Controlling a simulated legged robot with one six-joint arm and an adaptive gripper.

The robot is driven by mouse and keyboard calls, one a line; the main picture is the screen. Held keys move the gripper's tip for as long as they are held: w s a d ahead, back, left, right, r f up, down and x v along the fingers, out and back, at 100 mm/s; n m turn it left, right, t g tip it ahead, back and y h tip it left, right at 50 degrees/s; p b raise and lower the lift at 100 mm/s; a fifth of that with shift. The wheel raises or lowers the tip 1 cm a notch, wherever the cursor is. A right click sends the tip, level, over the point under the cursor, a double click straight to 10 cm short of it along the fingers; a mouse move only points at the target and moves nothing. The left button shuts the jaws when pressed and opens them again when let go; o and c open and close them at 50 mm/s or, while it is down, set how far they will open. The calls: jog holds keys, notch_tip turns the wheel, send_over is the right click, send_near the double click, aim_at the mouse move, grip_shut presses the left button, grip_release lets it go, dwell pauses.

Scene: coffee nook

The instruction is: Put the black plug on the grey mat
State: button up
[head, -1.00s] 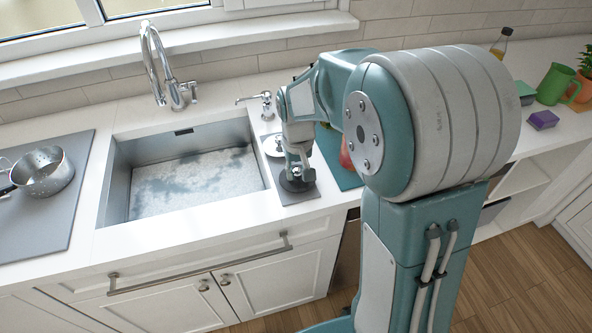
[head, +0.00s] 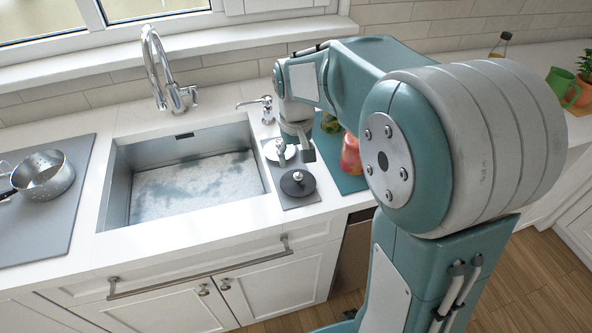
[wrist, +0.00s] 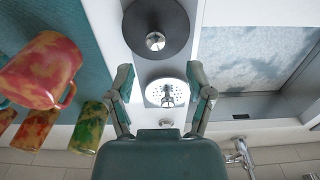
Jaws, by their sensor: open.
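The black plug (head: 298,183), a flat round disc with a metal knob, lies on the front part of the grey mat (head: 291,203), right of the sink. In the wrist view the plug (wrist: 156,22) is at the top, apart from my fingers. A white perforated strainer (wrist: 167,92) with a metal knob lies on the same mat behind the plug. My gripper (head: 295,150) is open and empty, raised above the strainer. In the wrist view its two fingers (wrist: 160,78) are spread on either side of the strainer.
The steel sink (head: 122,185) is left of the mat. A teal mat (head: 345,182) to the right holds a red-orange mug (wrist: 45,72) and a green-yellow cup (wrist: 90,127). A soap dispenser (head: 266,108) and tap (head: 160,70) stand behind.

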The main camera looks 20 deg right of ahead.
aim_at(295, 176)
notch_tip(295, 176, up, 6)
jog(key=s+r+t, duration=0.1)
jog(key=s+t, duration=0.4)
jog(key=s, duration=1.4)
jog(key=shift+s+r+t, duration=0.25)
jog(key=shift+t, duration=0.05)
